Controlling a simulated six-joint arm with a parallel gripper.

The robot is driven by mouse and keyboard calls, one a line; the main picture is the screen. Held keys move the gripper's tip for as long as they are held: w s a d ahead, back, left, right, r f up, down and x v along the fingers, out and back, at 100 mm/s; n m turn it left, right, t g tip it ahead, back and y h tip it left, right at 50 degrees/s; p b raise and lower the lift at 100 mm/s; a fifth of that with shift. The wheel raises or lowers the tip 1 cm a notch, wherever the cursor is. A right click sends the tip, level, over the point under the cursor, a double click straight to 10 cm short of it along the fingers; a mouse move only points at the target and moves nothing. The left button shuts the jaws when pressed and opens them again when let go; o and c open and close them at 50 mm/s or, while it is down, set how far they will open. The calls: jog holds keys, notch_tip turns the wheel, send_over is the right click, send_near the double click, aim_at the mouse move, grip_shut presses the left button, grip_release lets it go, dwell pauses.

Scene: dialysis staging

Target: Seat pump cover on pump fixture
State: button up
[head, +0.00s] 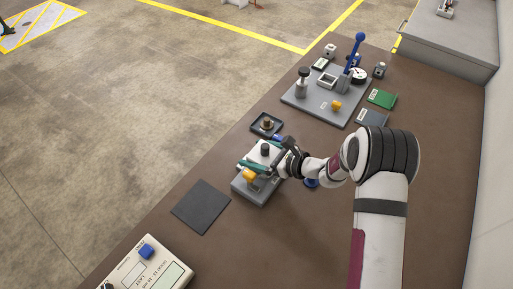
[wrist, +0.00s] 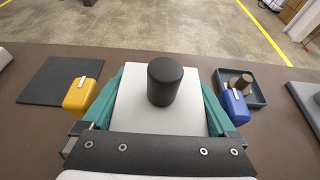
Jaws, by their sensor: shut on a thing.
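The pump cover (wrist: 133,117) is a white plate with a black round knob (wrist: 165,82) on top. It also shows in the head view (head: 256,156). My gripper (head: 264,161) is shut on the cover, with a teal finger along each side of it in the wrist view. The pump fixture (head: 258,192) is a grey block below the cover. A yellow part (wrist: 81,96) stands at the left of the cover and a blue part (wrist: 236,106) at the right. The cover hides the fixture's top, so I cannot tell whether the two touch.
A dark tray (head: 255,130) with a brown round part lies just behind the fixture. A dark flat mat (head: 202,207) is at the left front. A grey board (head: 313,104) with a blue-knobbed lever stands farther back. A white console (head: 150,268) is at the near edge.

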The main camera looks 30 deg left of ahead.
jog(key=shift+f, duration=1.6)
jog(key=shift+f, duration=0.2)
jog(key=o, duration=1.1)
jog(key=v, duration=1.6)
jog(key=s+d+r+n+g+h, duration=0.1)
jog(key=s+d+r+n+h, duration=0.1)
jog(key=s+d+r+n, duration=0.3)
jog(key=s+d+r+n+g+h, duration=0.1)
jog(key=s+r+n+g+h, duration=0.15)
jog(key=s+r, duration=0.45)
jog(key=s+d+n+t+h, duration=0.1)
jog(key=s+d+h, duration=0.1)
jog(key=s+d, duration=0.2)
jog(key=s+d+n+t+h, duration=0.1)
jog(key=s+d+n+h, duration=0.1)
jog(key=d, duration=0.3)
jog(key=s+d+r+n+t+h, duration=0.1)
jog(key=s+d+n+h, duration=0.1)
jog(key=s+d+h, duration=0.1)
jog(key=shift+s+d+r, duration=0.1)
jog(key=shift+s+d, duration=0.3)
jog(key=shift+s, duration=0.3)
jog(key=shift+s+d, duration=0.4)
jog(key=shift+s, duration=0.25)
